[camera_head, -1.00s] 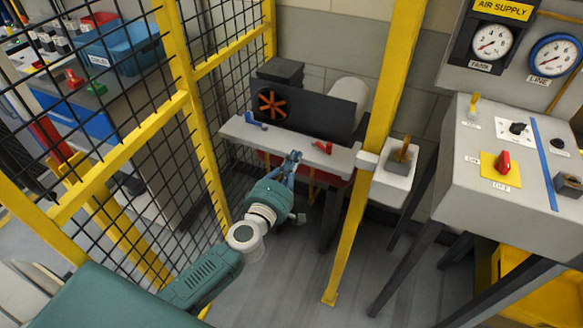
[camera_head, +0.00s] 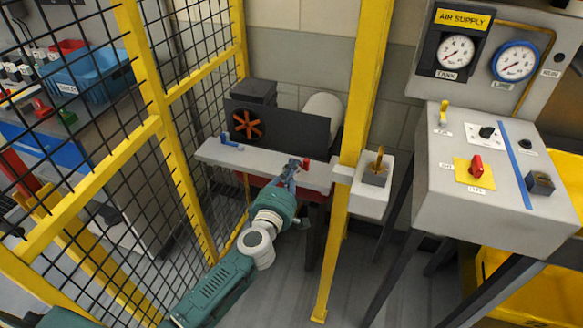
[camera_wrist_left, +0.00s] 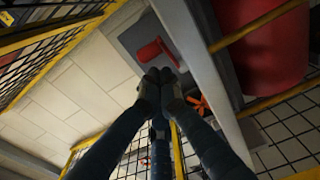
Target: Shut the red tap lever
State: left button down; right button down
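The red tap lever (camera_head: 306,163) is on the light grey bench ledge (camera_head: 215,155), near its right end. It also shows in the left wrist view (camera_wrist_left: 153,50), sticking out just beyond the fingertips. My left gripper (camera_head: 293,164) is right at the lever and covers its left part in the head view. In the left wrist view its two fingertips (camera_wrist_left: 160,77) are together with nothing seen between them. I cannot tell whether they touch the lever. My right gripper is in neither view.
A blue lever (camera_head: 231,141) is further left on the ledge. Behind stands a dark box with an orange handwheel (camera_head: 247,124). A yellow post (camera_head: 342,200) and a padlock box (camera_head: 373,190) are right of the lever. Yellow mesh fencing (camera_head: 160,100) is at left.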

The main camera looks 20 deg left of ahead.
aim_at(304, 164)
pick_arm(q)
jog(key=shift+w+d+n+y, duration=0.15)
jog(key=shift+d+n+y, duration=0.25)
jog(key=shift+n+y, duration=0.4)
jog(key=shift+w+d+n+y, duration=0.15)
jog(key=shift+d+n+y, duration=0.3)
jog(key=shift+y, duration=0.55)
jog(key=shift+n+g+y, duration=0.25)
jog(key=shift+g+y, duration=0.05)
jog(key=shift+w+d+p, duration=0.55)
jog(key=shift+w+d, duration=0.05)
jog(key=shift+d, duration=0.05)
